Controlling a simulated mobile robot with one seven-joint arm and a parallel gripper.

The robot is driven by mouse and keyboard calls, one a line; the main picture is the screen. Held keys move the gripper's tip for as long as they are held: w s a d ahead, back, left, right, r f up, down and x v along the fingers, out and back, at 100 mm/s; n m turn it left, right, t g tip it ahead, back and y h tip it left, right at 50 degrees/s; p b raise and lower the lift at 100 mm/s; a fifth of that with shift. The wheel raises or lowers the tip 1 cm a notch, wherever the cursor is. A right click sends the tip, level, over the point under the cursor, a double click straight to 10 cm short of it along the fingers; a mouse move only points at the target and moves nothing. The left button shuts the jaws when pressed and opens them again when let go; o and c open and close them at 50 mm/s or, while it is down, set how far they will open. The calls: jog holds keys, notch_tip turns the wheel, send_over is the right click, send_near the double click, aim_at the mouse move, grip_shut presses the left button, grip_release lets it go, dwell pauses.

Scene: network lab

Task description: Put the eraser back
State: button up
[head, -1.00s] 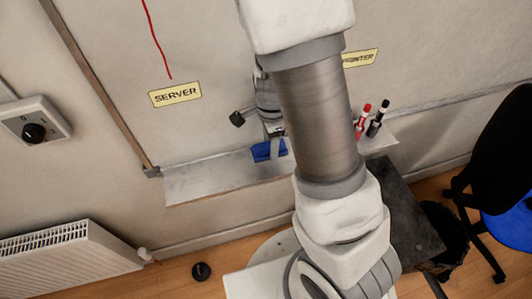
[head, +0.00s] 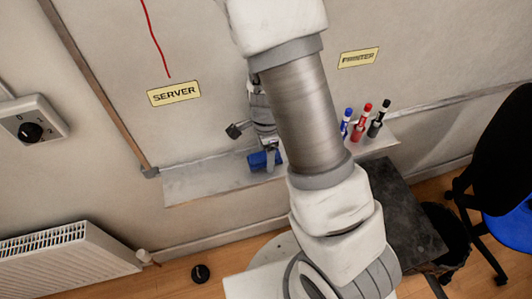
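The blue eraser (head: 264,161) is at the whiteboard's ledge (head: 205,183), left of my arm. It sits on the ledge or just above it; I cannot tell which. My gripper (head: 268,146) is directly over the eraser, pointing down at it, and appears shut on it. The fingertips are small and partly hidden, so the grip itself shows poorly.
A blue marker (head: 346,123), a red marker (head: 361,124) and a black marker (head: 376,121) stand upright on the ledge's right part. The ledge's left part is clear. A radiator (head: 65,262) is at lower left, a dark cabinet (head: 400,205) and office chair (head: 500,170) at right.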

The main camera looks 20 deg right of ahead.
jog(key=shift+r, duration=0.1)
jog(key=s+a+r+n+t+y+p, duration=0.15)
jog(key=r+n, duration=0.25)
jog(key=r, duration=0.8)
jog(key=s+r+n+t+p, duration=0.1)
jog(key=s+r+n, duration=0.3)
jog(key=r, duration=0.8)
jog(key=shift+s+d+r+n+t+h, duration=0.25)
jog(key=shift+s+r+n+t, duration=0.25)
jog(key=shift+s+r+n, duration=1.05)
jog(key=shift+s+d+r+n+t+h, duration=0.1)
jog(key=shift+s+r+n+t+h, duration=0.3)
jog(key=shift+s+r+n, duration=1.15)
jog(key=shift+s+d+r+n+t+h, duration=0.15)
jog(key=shift+s+r+n+t, duration=0.5)
jog(key=shift+s+r+n, duration=0.9)
jog(key=shift+w+f+n, duration=0.3)
jog(key=shift+w+n, duration=0.05)
jog(key=shift+w, duration=0.2)
